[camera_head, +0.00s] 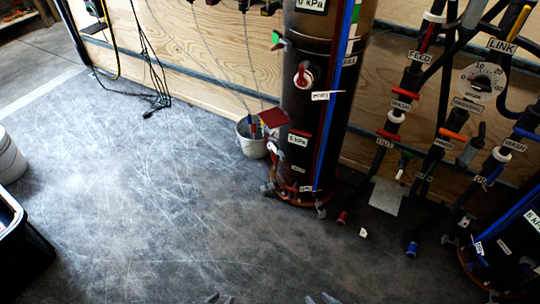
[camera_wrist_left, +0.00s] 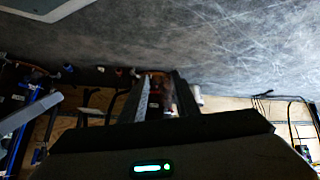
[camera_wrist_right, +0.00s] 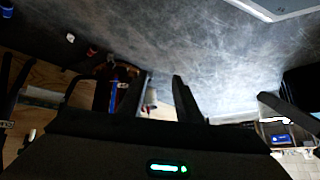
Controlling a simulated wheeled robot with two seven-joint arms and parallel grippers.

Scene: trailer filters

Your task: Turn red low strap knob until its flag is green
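A tall dark cylinder (camera_head: 309,110) stands on the floor right of centre in the head view. Low on its left side is a small red and white knob (camera_head: 272,148), with a red flag (camera_head: 273,118) above it. Small parts there overlap, so the knob's exact shape is hard to tell. A green flag (camera_head: 277,38) shows higher up on the same side. My left gripper (camera_head: 220,299) and right gripper (camera_head: 320,299) show only as fingertips at the bottom edge, far from the knob. In the wrist views both the left (camera_wrist_left: 163,96) and right (camera_wrist_right: 163,97) grippers have parted, empty fingers.
A grey bucket (camera_head: 252,142) stands beside the cylinder's left side. Hoses and labelled valves (camera_head: 400,105) crowd the right. A round gauge (camera_head: 481,81) hangs there. A black bin (camera_head: 25,250) and white bucket (camera_head: 10,160) sit at left. The floor (camera_head: 150,210) between is clear.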

